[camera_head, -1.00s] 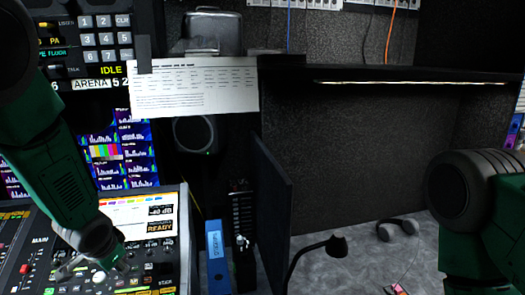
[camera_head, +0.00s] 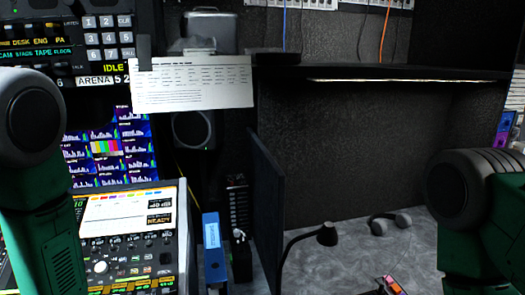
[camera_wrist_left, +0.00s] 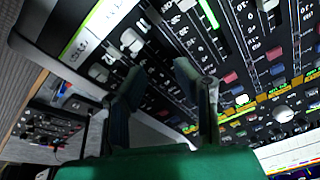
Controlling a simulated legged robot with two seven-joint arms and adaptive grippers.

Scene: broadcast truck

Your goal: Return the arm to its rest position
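My left arm (camera_head: 38,150), dark green with a black joint, stands at the left edge of the head view, in front of the mixing console (camera_head: 130,262). Its gripper is out of the head view. In the left wrist view my left gripper (camera_wrist_left: 160,72) has its two dark fingers apart with nothing between them. The console's faders and knobs (camera_wrist_left: 240,100) show behind the fingers; I cannot tell the exact distance. My right arm (camera_head: 475,215) shows at the right edge of the head view; its gripper is out of view.
A desk lamp (camera_head: 327,234), headphones (camera_head: 390,223) and a small colourful object (camera_head: 392,286) are on the grey desktop. A paper sheet (camera_head: 192,83) hangs above.

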